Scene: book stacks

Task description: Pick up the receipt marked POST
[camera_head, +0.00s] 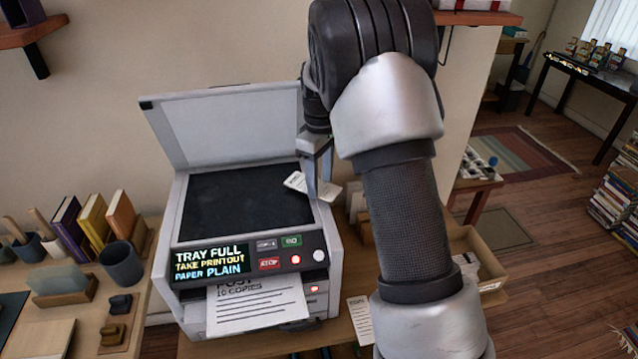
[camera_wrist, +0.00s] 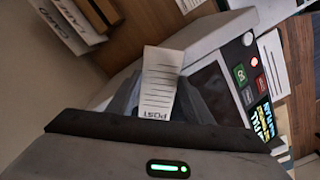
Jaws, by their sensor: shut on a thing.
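My gripper (camera_head: 317,178) is shut on a small white receipt (camera_head: 297,183), held above the right edge of the copier's dark glass. In the wrist view the receipt (camera_wrist: 160,82) stands between the fingers of my gripper (camera_wrist: 165,100), with printed lines and the word POST at its near end. The fingers hide part of it. The copier (camera_head: 190,300) has its lid (camera_head: 230,125) raised. Its screen (camera_head: 212,262) reads TRAY FULL, TAKE PRINTOUT, PAPER PLAIN. A larger printed sheet (camera_head: 257,308) lies in its output slot, with a partly hidden heading and "10 COPIES".
Another printed slip (camera_head: 361,320) lies right of the copier, beside my arm. A wooden tray (camera_head: 492,285) holding papers is at the right. Books (camera_head: 95,218) and a dark cup (camera_head: 122,263) stand on the left table. A wall shelf (camera_head: 30,32) juts out at upper left.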

